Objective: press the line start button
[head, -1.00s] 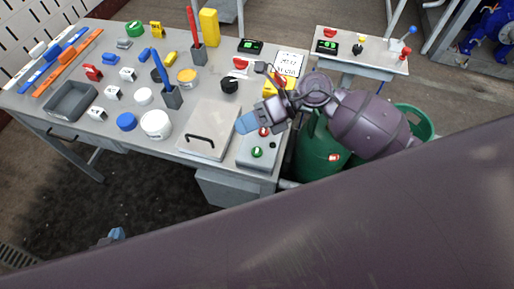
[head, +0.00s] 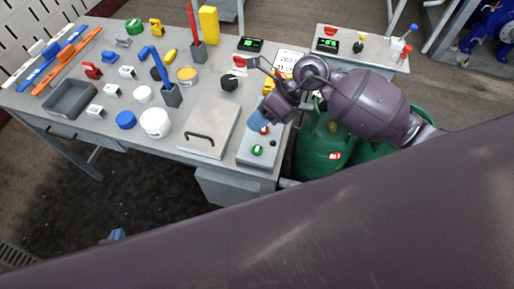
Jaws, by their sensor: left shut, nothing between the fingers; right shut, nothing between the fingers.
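A grey control box (head: 259,147) sits at the right front corner of the table. It carries a green button (head: 257,150), the likely line start button though I can read no label, and a red button (head: 265,130) behind it. My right gripper (head: 259,119) is shut and empty, its blue fingertips above the box's back part, close to the red button and partly overlapping it in the picture. I cannot tell whether they touch. The green button is uncovered. My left gripper (head: 117,234) shows only as a small blue tip low at the left, below the table, shut and empty.
A grey plate with a black handle (head: 211,131) lies left of the box. A black knob (head: 229,83), white jar (head: 155,123) and blue tool in a holder (head: 172,95) stand on the table. Green cylinders (head: 320,150) stand on the floor to the right.

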